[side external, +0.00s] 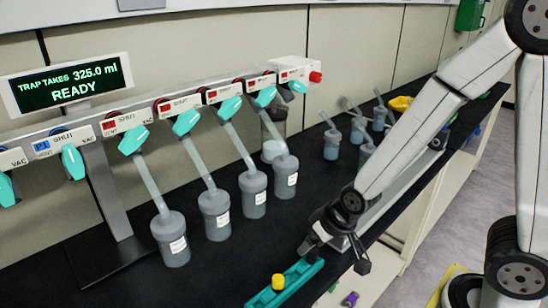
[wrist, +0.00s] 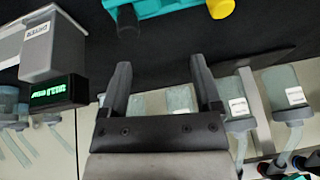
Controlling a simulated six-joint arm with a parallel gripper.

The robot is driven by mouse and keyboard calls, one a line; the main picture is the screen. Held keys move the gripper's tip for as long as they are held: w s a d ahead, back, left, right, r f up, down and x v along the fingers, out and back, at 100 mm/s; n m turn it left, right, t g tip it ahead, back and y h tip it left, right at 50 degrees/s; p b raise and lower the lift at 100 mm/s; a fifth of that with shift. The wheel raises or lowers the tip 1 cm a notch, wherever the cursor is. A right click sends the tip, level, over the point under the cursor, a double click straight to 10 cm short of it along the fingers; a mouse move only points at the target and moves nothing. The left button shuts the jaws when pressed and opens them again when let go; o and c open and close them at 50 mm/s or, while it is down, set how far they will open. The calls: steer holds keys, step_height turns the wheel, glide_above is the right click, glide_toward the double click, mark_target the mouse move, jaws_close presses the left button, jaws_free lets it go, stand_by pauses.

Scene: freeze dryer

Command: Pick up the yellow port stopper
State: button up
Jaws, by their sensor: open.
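The yellow port stopper (side external: 278,282) stands in the teal rack (side external: 304,268) near the front edge of the black bench. In the wrist view, the yellow stopper (wrist: 221,8) is cut off by the top edge, at the right end of the teal rack (wrist: 165,7). My gripper (side external: 334,258) is open and empty, to the right of the stopper and above it in the side view. In the wrist view, its two fingers (wrist: 160,72) are spread apart with nothing between them, and the stopper lies beyond them, up and to the right.
Several lidded flasks (side external: 215,214) hang from the manifold (side external: 160,108) behind the rack. A display (side external: 68,84) reads READY. More flasks (side external: 332,143) and a yellow container (side external: 400,103) stand farther back. A purple piece (side external: 350,299) lies at the bottom. Bare bench lies between flasks and rack.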

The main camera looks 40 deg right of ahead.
mark_target(283, 283)
steer(key=a+f+t, duration=0.1)
steer(key=a, duration=0.1)
steer(key=w+a+f+m+t, duration=0.1)
steer(key=a+f, duration=0.1)
steer(key=a+f+t, duration=0.1)
steer(key=a, duration=0.1)
steer(key=shift+w+f+m+t, duration=0.25)
steer(key=shift+m+t, duration=0.05)
steer(key=shift+m, duration=0.1)
steer(key=shift+s+a+f+t+h, duration=0.15)
steer(key=shift+a+f+t+h, duration=0.2)
steer(key=shift+a+t, duration=0.15)
steer(key=shift+s+a+f+t, duration=0.25)
steer(key=shift+t, duration=0.35)
steer(key=shift+s+a+f+t+h, duration=0.15)
steer(key=shift+s+f+t+h, duration=0.1)
steer(key=shift+s+t, duration=0.25)
steer(key=shift+s+a+f+n+t, duration=0.1)
steer(key=shift+s+n+t, duration=0.3)
steer(key=shift+t, duration=0.3)
steer(key=shift+s+f+n+t, duration=0.2)
steer(key=shift+s+n+t, duration=0.5)
steer(key=shift+s+n, duration=0.25)
steer(key=shift+w, duration=0.1)
steer(key=shift+x, duration=1.3)
